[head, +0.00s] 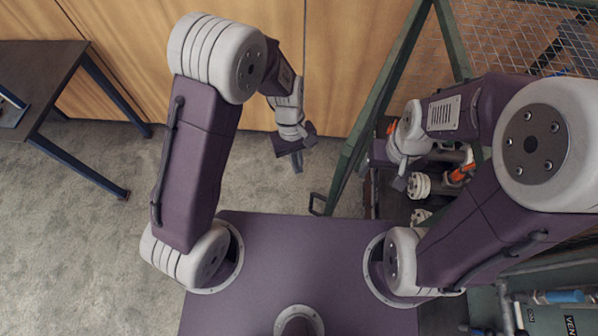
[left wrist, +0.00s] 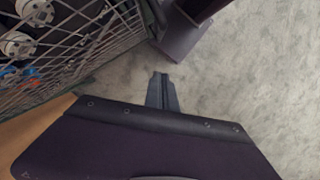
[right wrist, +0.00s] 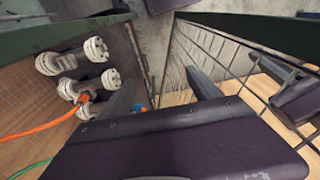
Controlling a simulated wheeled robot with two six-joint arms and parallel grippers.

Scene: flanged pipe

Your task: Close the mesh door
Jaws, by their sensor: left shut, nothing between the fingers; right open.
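The mesh door (head: 378,98) has a green frame and stands swung open in the head view, with a dark handle (head: 317,204) near its lower end. In the left wrist view its wire mesh (left wrist: 88,48) fills the upper left. My left gripper (head: 297,162) is shut and empty, left of the door and apart from it; its fingertips show in the left wrist view (left wrist: 160,82). My right gripper (head: 396,182) is on the door's other side, by the pipes. It is open; in the right wrist view (right wrist: 160,88) the door's edge shows between its fingers. Contact cannot be told.
White flanged pipes (right wrist: 84,58) with an orange hose (right wrist: 45,130) lie inside the cage. More mesh (head: 520,40) is at the upper right. A dark table (head: 40,70) stands at the left before a wooden wall (head: 340,60). The concrete floor (head: 90,240) is clear.

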